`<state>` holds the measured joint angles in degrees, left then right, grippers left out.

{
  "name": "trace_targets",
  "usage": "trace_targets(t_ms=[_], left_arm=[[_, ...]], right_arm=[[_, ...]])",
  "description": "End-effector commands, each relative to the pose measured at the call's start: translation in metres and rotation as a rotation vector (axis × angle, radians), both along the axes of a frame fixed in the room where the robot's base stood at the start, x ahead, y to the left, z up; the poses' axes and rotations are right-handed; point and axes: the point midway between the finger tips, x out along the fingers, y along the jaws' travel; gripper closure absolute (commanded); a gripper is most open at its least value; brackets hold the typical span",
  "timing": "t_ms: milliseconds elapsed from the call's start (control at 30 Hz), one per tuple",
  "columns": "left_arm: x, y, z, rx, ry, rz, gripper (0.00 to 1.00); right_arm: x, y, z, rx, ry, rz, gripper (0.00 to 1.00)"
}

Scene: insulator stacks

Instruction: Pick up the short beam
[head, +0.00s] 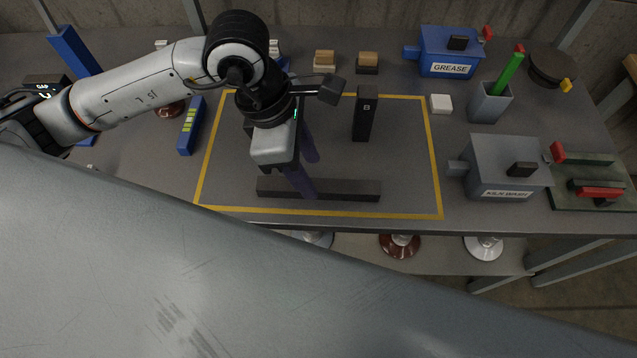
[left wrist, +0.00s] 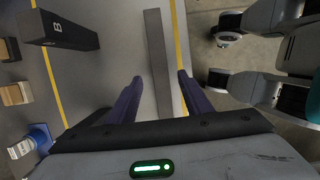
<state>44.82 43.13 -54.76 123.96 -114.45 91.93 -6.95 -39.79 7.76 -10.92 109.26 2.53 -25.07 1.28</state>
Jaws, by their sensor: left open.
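A dark grey beam (head: 350,191) lies flat near the front edge of the yellow-outlined area, running left to right. In the left wrist view the beam (left wrist: 155,35) runs between my fingers. A dark block marked B (head: 364,118) stands behind it; it also shows at the upper left of the left wrist view (left wrist: 65,32). My left gripper (head: 311,178) is open, its purple fingers pointing down at the beam, one on each side in the wrist view (left wrist: 160,78). I cannot tell whether they touch it. My right gripper is out of view.
A blue GREASE box (head: 450,52), a grey cup with a green stick (head: 489,103) and a grey box (head: 505,168) stand to the right. Small wood-topped blocks (head: 367,64) stand at the back. A blue bar (head: 190,128) lies left of the outline. Insulators sit below the front edge.

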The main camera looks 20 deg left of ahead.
Motion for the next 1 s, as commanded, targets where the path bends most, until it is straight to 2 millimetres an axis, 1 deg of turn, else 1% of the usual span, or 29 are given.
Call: trace_targets(t_ms=[100, 233, 333, 533, 567, 800, 833, 1000], left_arm=[[-0.001, -0.007, -0.017, -0.001, 0.007, -0.002, 0.55], [0.001, -0.011, -0.034, -0.001, 0.004, -0.001, 0.55], [0.002, -0.012, -0.04, -0.001, 0.003, -0.002, 0.55], [0.002, -0.012, -0.041, 0.0, 0.001, -0.001, 0.55], [0.002, -0.012, -0.041, 0.0, 0.001, -0.001, 0.58], [0.002, -0.012, -0.04, 0.0, 0.001, -0.001, 0.99], [0.002, -0.012, -0.04, 0.0, 0.001, -0.001, 1.0], [0.003, -0.012, -0.04, -0.002, -0.001, -0.001, 1.0]], right_arm=[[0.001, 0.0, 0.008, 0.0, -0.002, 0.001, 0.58], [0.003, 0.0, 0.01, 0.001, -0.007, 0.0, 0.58], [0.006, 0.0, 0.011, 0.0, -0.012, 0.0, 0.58], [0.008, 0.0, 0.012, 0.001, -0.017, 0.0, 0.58], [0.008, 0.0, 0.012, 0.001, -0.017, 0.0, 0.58], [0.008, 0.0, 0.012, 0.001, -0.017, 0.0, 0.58], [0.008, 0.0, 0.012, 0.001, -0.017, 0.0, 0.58], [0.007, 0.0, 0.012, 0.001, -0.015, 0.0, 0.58]])
